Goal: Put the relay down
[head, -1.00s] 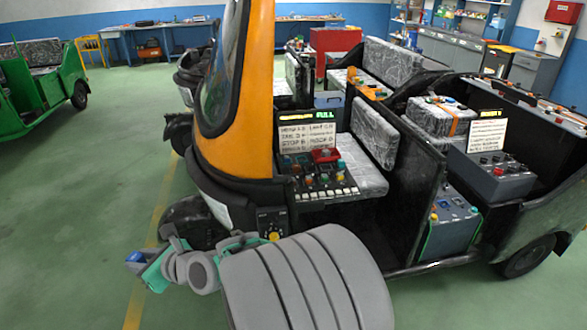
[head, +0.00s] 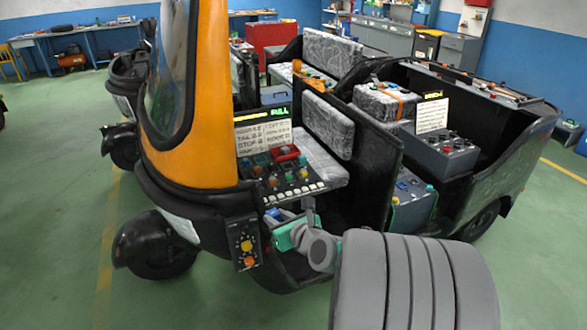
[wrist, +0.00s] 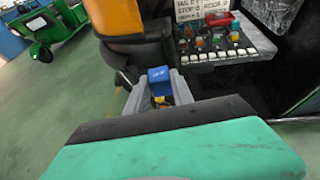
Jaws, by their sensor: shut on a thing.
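My gripper (wrist: 158,88) is shut on a small blue block, the relay (wrist: 160,74), which sits between its two grey fingertips. In the head view my gripper (head: 284,222) is in front of the rickshaw's open side, just below the dashboard panel (head: 290,178). A bit of the blue relay (head: 281,214) shows there, the rest being hidden by the gripper. In the wrist view the panel (wrist: 225,45) with coloured buttons and a row of white keys lies beyond and to the right of the relay. The relay is apart from the panel.
The orange and black rickshaw (head: 205,110) fills the middle. A small knob box (head: 245,243) hangs on its front side, left of my gripper. A grey button box (head: 440,150) and a lower box (head: 411,200) sit at its rear. Green floor is free at the left.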

